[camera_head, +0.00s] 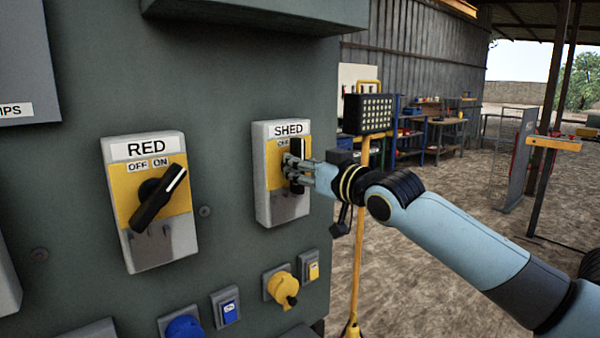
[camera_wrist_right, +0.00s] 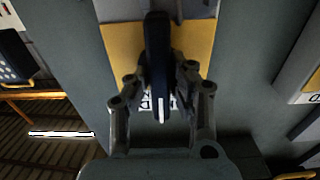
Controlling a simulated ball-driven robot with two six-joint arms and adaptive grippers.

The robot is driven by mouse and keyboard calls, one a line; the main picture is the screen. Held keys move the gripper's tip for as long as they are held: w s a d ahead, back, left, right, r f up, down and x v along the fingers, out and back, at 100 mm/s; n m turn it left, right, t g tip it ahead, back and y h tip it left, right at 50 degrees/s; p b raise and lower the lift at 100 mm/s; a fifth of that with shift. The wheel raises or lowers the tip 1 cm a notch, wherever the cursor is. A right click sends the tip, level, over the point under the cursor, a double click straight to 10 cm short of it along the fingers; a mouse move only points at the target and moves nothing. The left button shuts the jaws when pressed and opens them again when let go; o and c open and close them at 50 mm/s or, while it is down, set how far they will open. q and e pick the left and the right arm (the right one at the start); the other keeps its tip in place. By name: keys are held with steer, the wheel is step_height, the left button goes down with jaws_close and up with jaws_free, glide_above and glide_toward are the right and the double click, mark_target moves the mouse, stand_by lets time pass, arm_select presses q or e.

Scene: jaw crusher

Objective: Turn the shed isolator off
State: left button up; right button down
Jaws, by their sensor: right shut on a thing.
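The shed isolator (camera_head: 264,206) is a grey box with a yellow plate and a SHED label, on the dark green panel at the middle of the head view. Its black handle (camera_head: 298,153) stands about upright. My right gripper (camera_head: 291,168) reaches it from the right and is shut on the handle. In the right wrist view the handle (camera_wrist_right: 157,60) lies between the two fingers, with its white mark toward the gripper. The fingers and handle partly hide the isolator's OFF and ON labels. My left gripper is not in view.
The RED isolator (camera_head: 160,245) is on the panel to the left, its handle tilted toward ON. Blue and yellow sockets (camera_head: 281,287) sit below. A yellow light stand (camera_head: 361,230) stands behind my right arm. Open gravel ground lies to the right.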

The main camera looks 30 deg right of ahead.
steer(key=n+b, duration=0.1)
steer(key=n, duration=0.1)
steer(key=n+b, duration=0.1)
steer(key=n, duration=0.1)
steer(key=shift+f+n, duration=0.2)
steer(key=shift+n, duration=0.1)
steer(key=n+b, duration=0.1)
steer(key=n, duration=0.3)
steer(key=shift+a+b, duration=0.1)
steer(key=shift+b, duration=0.2)
steer(key=shift+n, duration=0.3)
steer(key=c, duration=1.2)
jaws_free()
steer(key=shift+r, duration=0.1)
steer(key=s, duration=1.2)
steer(key=shift+d, duration=0.45)
